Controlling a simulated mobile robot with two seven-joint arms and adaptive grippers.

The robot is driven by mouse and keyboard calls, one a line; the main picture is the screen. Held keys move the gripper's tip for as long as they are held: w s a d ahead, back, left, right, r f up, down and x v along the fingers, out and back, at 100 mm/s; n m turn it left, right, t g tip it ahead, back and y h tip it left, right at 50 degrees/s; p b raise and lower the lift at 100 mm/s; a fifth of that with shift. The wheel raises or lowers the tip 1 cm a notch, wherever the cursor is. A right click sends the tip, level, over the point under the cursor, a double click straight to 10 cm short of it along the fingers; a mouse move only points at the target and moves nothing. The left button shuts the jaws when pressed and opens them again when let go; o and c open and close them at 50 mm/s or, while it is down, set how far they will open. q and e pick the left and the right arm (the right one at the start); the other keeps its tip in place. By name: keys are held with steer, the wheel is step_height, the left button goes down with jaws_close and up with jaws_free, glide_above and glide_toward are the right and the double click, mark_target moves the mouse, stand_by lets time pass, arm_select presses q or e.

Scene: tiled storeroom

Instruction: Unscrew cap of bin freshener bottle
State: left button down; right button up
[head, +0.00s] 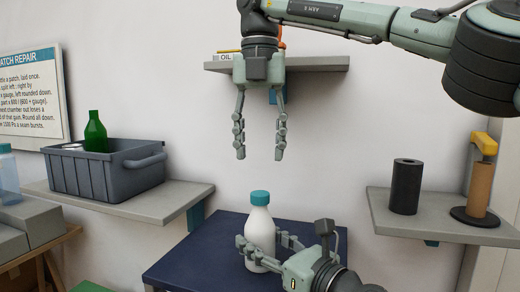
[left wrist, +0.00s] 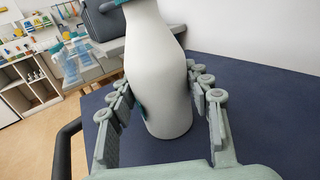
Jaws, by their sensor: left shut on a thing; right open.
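The white bottle (head: 260,232) stands upright on the dark blue table (head: 190,256). Its teal cap (head: 260,198) is on its top. My left gripper (head: 265,254) is shut on the lower body of the bottle. In the left wrist view the bottle (left wrist: 158,70) stands between the fingers of my left gripper (left wrist: 165,105), with only the edge of the cap (left wrist: 122,2) showing at the top. My right gripper (head: 260,152) is open and empty, pointing down above the cap with a clear gap between them.
A grey crate (head: 75,175) with a green bottle (head: 96,132) sits on the left shelf (head: 165,205). A black roll (head: 405,185) and a brown roll on a stand (head: 479,188) are on the right shelf (head: 450,229). A higher shelf (head: 320,63) is behind my right gripper.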

mark_target(260, 193)
steer(key=m, duration=0.7)
steer(key=shift+m, duration=0.3)
steer(key=m, duration=0.7)
steer(key=shift+m, duration=0.3)
steer(key=shift+f, duration=0.6)
step_height(260, 193, down, 7)
steer(key=shift+r, duration=0.1)
